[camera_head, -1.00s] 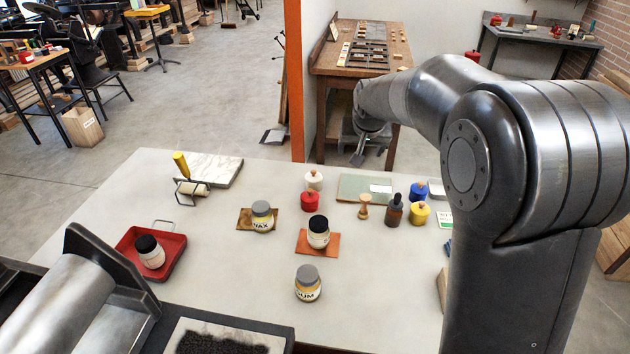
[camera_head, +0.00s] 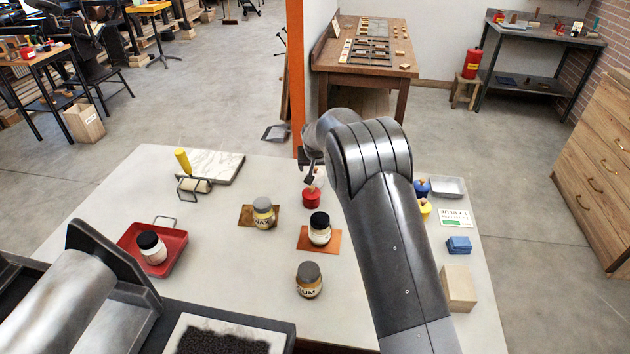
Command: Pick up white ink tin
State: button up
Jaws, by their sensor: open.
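The white ink tin (camera_head: 319,180) stands at the back of the pale table, directly behind the red ink tin (camera_head: 311,199). Only a small part of it shows, since my gripper and wrist cover most of it. My gripper (camera_head: 309,177) points down over the white tin's spot, just above and behind the red tin. Its jaws are open, and I see nothing held in them. I cannot tell whether the fingers are around the white tin or still above it.
A wax jar (camera_head: 263,213), a black-lidded jar (camera_head: 319,229) and a gum jar (camera_head: 308,280) stand nearer. Blue (camera_head: 422,187) and yellow (camera_head: 425,208) tins are to the right, partly behind my arm. A red tray (camera_head: 172,262) lies left.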

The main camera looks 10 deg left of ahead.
aim_at(315, 173)
jog(key=shift+s+x, duration=0.15)
jog(key=shift+x, duration=1.45)
jog(key=shift+s+x, duration=0.15)
jog(key=shift+x, duration=1.4)
jog(key=shift+a+f, duration=0.1)
jog(key=shift+c, duration=0.3)
jog(key=c, duration=1.2)
jog(key=shift+o, duration=0.2)
